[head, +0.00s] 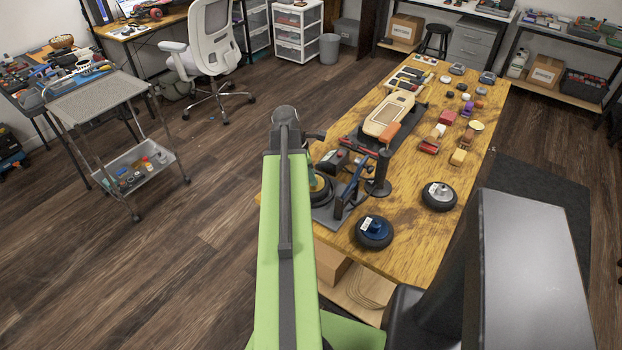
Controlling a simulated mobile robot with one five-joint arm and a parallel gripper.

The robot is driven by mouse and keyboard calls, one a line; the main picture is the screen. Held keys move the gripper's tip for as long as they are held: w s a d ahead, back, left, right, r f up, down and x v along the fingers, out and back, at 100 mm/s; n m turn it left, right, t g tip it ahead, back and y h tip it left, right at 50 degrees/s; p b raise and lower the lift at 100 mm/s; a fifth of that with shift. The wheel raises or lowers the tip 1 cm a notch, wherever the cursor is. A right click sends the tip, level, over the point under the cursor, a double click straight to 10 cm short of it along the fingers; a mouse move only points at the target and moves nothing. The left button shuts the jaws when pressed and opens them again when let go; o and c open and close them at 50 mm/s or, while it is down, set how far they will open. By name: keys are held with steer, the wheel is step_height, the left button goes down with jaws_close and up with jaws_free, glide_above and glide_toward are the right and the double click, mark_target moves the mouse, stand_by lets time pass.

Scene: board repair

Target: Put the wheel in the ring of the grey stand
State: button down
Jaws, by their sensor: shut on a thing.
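My green arm crosses the middle of the head view and hides the near left part of the table. My gripper does not show; it cannot be made out behind the arm. A dark wheel with a yellowish hub (322,189) shows in part at the arm's right edge. Whether it is held or resting cannot be told. Beside it is a grey stand (326,216) with a flat base and dark uprights; its ring is not clear. A black wheel with a blue hub (374,233) lies at the near table edge. Another with a pale hub (439,196) lies to its right.
The wooden table (400,255) carries a dark post on a round base (379,187), a beige board-like piece (389,114) and several small coloured parts farther back. A metal trolley (97,95) stands left on open floor. A dark mat lies right of the table.

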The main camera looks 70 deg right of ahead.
steer(key=shift+f, duration=0.25)
steer(key=c, duration=1.1)
jaws_free()
steer(key=shift+r, duration=0.1)
steer(key=shift+r, duration=0.1)
steer(key=p+v, duration=1.1)
steer(key=v, duration=0.1)
steer(key=shift+a, duration=0.1)
